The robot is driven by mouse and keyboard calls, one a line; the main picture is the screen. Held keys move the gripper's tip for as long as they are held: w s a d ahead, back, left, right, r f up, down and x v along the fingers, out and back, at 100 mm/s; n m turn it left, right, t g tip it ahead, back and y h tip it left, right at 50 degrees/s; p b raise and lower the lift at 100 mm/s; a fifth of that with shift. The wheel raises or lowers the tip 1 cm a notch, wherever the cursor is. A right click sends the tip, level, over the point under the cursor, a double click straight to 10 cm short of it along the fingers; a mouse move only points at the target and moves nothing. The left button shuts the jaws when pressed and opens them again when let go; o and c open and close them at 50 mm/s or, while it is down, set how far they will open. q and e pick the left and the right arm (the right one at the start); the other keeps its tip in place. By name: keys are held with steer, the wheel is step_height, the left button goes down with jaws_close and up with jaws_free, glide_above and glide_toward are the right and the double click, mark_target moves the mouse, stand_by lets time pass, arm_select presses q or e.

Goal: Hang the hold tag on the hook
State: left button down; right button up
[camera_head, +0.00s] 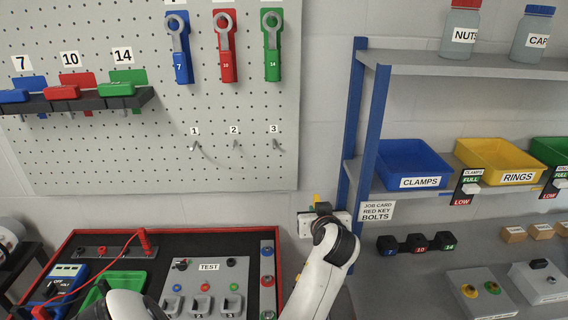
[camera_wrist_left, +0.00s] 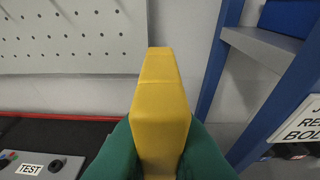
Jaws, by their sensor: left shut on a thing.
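My left gripper (camera_head: 322,212) is in front of the wall, between the pegboard and the blue shelf post. It is shut on a yellow block-like piece (camera_wrist_left: 160,95), which stands up between green sides in the left wrist view. Only a small yellow bit (camera_head: 316,198) of it shows in the head view. No writing shows on it, so I cannot tell whether it is the hold tag. Three small hooks, numbered 1 (camera_head: 195,146), 2 (camera_head: 236,144) and 3 (camera_head: 275,144), are on the pegboard, up and left of the gripper. My right gripper is not in view.
The pegboard (camera_head: 100,160) also carries wrenches and a rack (camera_head: 100,101). The blue shelf post (camera_head: 372,130) stands close to the gripper's right. Below are a red-rimmed test panel (camera_head: 166,231) and a bench (camera_head: 400,285) with several small blocks. The wall before the hooks is clear.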

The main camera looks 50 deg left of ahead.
arm_select(q)
steer(key=s+a+r+n+g+y+p, duration=0.1)
steer(key=s+a+r+n+g+y, duration=0.1)
steer(key=a+r+n+g, duration=0.7)
steer(key=s+a+n+g, duration=0.1)
steer(key=a+n+g, duration=0.1)
steer(key=g, duration=0.2)
steer(key=shift+a+r+n, duration=0.15)
steer(key=shift+r+n, duration=0.15)
steer(key=shift+r, duration=0.05)
steer(key=shift+s, duration=0.1)
